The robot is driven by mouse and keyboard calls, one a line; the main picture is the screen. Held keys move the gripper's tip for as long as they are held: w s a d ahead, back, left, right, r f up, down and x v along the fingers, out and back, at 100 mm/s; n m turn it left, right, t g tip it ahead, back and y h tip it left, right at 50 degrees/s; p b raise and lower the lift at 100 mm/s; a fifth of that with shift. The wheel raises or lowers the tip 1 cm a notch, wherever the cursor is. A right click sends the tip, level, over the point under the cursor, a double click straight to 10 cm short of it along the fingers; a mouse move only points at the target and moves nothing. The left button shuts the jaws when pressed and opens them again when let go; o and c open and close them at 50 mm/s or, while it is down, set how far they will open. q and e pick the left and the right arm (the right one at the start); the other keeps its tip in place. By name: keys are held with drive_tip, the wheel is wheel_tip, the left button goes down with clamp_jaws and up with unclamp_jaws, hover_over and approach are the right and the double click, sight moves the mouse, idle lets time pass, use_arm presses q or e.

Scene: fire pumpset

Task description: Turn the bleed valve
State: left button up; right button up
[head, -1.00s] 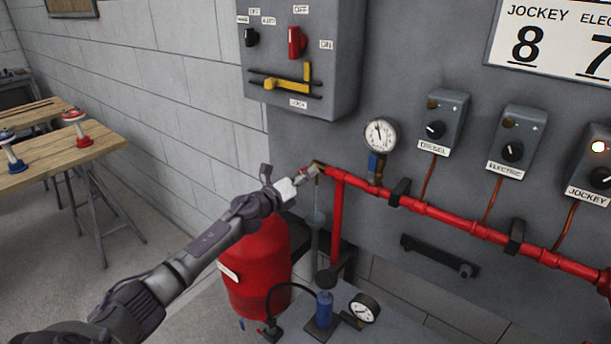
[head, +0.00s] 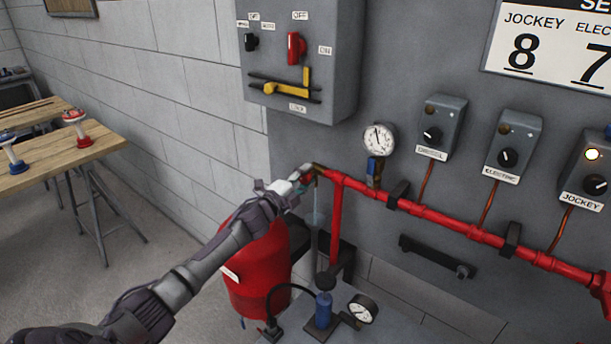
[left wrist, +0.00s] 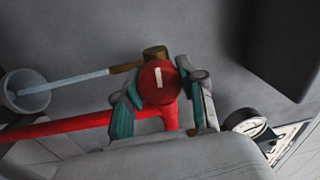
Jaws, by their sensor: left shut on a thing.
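The bleed valve sits at the left end of the red pipe (head: 450,221). Its red round knob (left wrist: 158,82) with a white mark shows in the left wrist view, beside a brass outlet (left wrist: 125,67). My left gripper (head: 302,182) is at this pipe end, its teal-padded fingers on both sides of the knob; it also shows in the left wrist view (left wrist: 160,100). It is shut on the knob, which it hides in the head view. A pale straight streak (left wrist: 75,80) runs from the outlet to a clear cup (left wrist: 25,91). My right gripper is not in view.
A pressure gauge (head: 379,138) stands above the pipe. A grey control box (head: 300,60) hangs above my arm. A red tank (head: 258,270) stands below it, beside a blue-bodied pump (head: 323,308) and a second gauge (head: 362,308). A wooden table (head: 60,160) is at left.

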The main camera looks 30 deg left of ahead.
use_arm(q)
drive_tip(key=n+p, duration=0.1)
drive_tip(key=n, duration=0.3)
drive_tip(key=shift+y, duration=0.3)
drive_tip(key=n+p, duration=0.1)
drive_tip(key=n, duration=0.2)
drive_tip(key=shift+r+n, duration=0.1)
drive_tip(key=shift+n, duration=0.3)
drive_tip(key=n+p, duration=0.1)
drive_tip(key=n, duration=0.2)
drive_tip(key=shift+n+y+p, duration=0.3)
drive_tip(key=shift+n+p, duration=0.35)
drive_tip(key=shift+n, duration=1.05)
drive_tip(key=o, duration=1.1)
drive_tip(key=shift+a, duration=0.1)
drive_tip(key=shift+o, duration=0.2)
